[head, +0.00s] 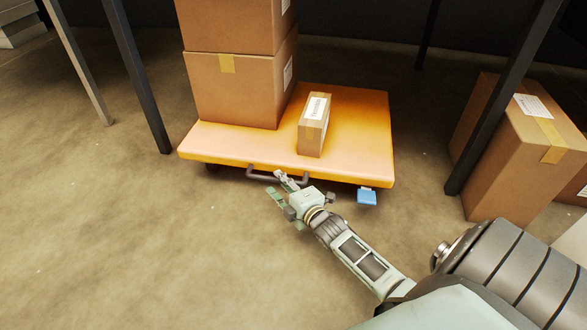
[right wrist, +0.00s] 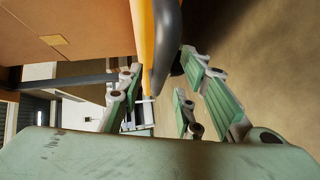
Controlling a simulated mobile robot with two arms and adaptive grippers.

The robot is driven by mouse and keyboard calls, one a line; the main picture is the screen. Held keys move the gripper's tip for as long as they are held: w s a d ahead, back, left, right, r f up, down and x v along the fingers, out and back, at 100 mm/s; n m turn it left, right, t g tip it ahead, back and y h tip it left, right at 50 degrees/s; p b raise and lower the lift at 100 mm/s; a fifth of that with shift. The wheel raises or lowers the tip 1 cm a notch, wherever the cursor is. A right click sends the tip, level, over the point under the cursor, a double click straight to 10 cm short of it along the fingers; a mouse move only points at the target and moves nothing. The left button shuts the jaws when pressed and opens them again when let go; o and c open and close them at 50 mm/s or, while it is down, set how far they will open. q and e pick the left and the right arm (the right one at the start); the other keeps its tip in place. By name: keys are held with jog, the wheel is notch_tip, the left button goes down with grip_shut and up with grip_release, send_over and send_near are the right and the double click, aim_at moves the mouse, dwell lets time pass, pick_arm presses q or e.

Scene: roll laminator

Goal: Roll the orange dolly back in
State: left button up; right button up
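The orange dolly (head: 235,143) stands on the floor under a dark-legged frame, its front edge facing me. A grey handle (head: 262,175) sticks out from that front edge. My right gripper (head: 277,185) is at the handle, with its green fingers spread apart. In the right wrist view, the dark handle (right wrist: 168,40) and orange edge (right wrist: 147,45) lie between the open fingers (right wrist: 160,75); I cannot tell whether they touch. A blue pedal (head: 366,196) shows below the dolly's front right. My left gripper is not in view.
Two large stacked boxes (head: 235,90) and a small labelled box (head: 313,125) ride on the dolly. Dark legs (head: 140,80) stand left and right (head: 490,115) of it. Another carton (head: 525,150) stands at the right. The floor at front left is clear.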

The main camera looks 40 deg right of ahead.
jog(key=s+r, duration=0.1)
jog(key=s, duration=0.8)
jog(key=shift+s+a+r, duration=0.2)
jog(key=shift+s+a, duration=0.15)
jog(key=shift+r, duration=0.1)
